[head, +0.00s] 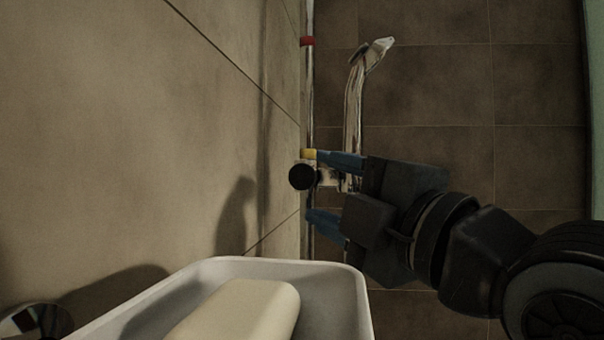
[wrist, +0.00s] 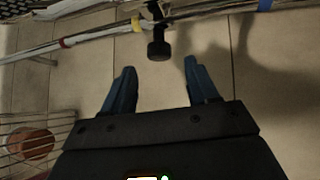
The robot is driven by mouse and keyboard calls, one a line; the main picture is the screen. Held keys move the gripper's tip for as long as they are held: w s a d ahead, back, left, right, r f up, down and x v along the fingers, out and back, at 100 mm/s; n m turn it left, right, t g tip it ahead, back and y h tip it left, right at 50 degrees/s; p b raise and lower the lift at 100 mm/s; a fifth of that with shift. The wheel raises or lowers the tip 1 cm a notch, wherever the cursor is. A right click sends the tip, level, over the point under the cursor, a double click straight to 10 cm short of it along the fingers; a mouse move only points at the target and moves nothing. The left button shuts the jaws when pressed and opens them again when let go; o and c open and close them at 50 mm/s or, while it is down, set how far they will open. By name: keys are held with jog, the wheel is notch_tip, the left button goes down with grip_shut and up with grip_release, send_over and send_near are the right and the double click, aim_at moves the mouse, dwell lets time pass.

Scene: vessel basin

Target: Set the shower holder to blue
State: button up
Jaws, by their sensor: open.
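The shower holder, with its round black knob (head: 302,177), sits on a thin metal rail (head: 309,95) beside a yellow band (head: 308,154). A chrome hand shower (head: 354,98) hangs at the holder. A red band (head: 307,41) is farther up the picture. In the wrist view, the knob (wrist: 158,48) lies between the yellow band (wrist: 66,43) and a blue band (wrist: 264,5). My gripper (head: 320,188) is open, its blue fingers on either side of the holder. In the wrist view, my gripper (wrist: 160,70) has the knob just beyond its fingertips; contact cannot be told.
A white basin or dish (head: 357,290) holding a pale soap-like block (head: 240,315) stands below my gripper in the head view. A tiled wall (head: 150,130) lies left of the rail. A wire basket (wrist: 40,135) with a reddish round object is at lower left in the wrist view.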

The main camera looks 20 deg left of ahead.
aim_at(304, 178)
jog(key=p+x, duration=0.1)
jog(key=x, duration=0.5)
jog(key=shift+w+a+r+p, duration=0.1)
jog(key=shift+w+a+p, duration=0.1)
jog(key=shift+p, duration=0.2)
grip_shut()
